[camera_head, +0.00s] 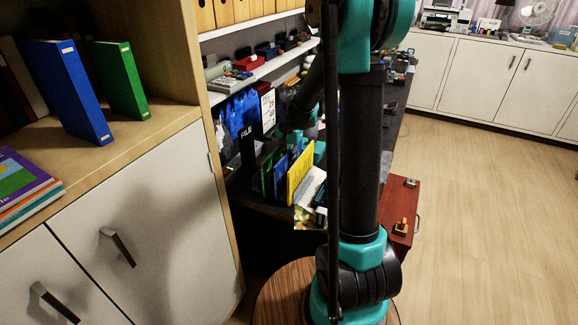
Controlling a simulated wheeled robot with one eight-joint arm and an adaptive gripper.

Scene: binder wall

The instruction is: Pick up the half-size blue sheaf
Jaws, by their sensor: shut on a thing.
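A small blue sheaf (281,176) stands upright among the files on the dark desk, between a green one (267,178) and a yellow one (300,172). It is the half-height blue piece there, and the yellow one hides part of it. My gripper (288,143) is small and dim at the end of my arm, just above these files. It is shut on the blue sheaf at its top edge; the fingertips are too dark to make out clearly. My arm column hides the area to the right.
A tall blue binder (68,90) and a green binder (119,80) stand on the wooden shelf at left. A black file holder (248,150) stands left of the sheaves. A red box (401,205) is right of my arm. The floor at right is clear.

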